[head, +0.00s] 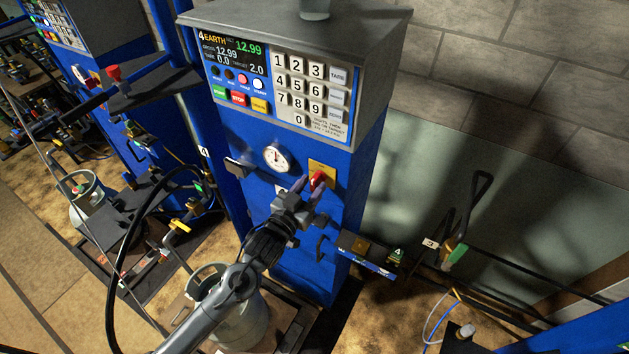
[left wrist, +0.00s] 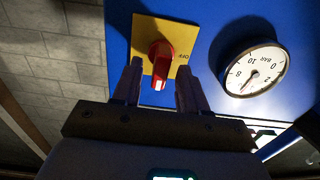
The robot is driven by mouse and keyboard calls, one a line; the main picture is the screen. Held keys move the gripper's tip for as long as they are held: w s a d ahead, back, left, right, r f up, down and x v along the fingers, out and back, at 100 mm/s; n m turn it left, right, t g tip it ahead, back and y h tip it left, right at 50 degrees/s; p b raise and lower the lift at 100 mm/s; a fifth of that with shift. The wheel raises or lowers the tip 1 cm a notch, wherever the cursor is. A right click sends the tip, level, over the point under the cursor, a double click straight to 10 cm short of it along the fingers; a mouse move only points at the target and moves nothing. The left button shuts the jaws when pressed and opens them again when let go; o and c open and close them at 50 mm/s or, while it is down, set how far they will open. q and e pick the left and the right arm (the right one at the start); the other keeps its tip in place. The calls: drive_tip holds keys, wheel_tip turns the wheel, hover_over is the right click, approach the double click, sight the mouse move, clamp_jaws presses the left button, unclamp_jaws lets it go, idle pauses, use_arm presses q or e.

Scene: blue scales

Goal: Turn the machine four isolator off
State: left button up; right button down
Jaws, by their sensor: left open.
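The machine four isolator is a red rotary knob (head: 318,179) on a yellow plate (head: 328,168), on the front of the blue machine marked 4. In the left wrist view the red knob (left wrist: 160,60) points down toward me, slightly tilted, on its yellow plate (left wrist: 168,30), with "OFF" printed at the plate's right. My left gripper (head: 308,190) is open just in front of it. In the left wrist view, its fingers (left wrist: 158,80) stand one on each side of the knob, with gaps showing; I cannot tell whether they reach around it in depth. My right gripper is not in view.
A round pressure gauge (head: 277,159) sits left of the isolator. The keypad panel (head: 310,85) and display (head: 232,55) are above. A grey gas cylinder (head: 235,315) stands below my left arm. A small shelf box (head: 365,252) juts out at lower right.

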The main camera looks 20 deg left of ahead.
use_arm(q)
drive_tip(key=shift+w+d, duration=0.2)
drive_tip(key=shift+w, duration=0.85)
clamp_jaws()
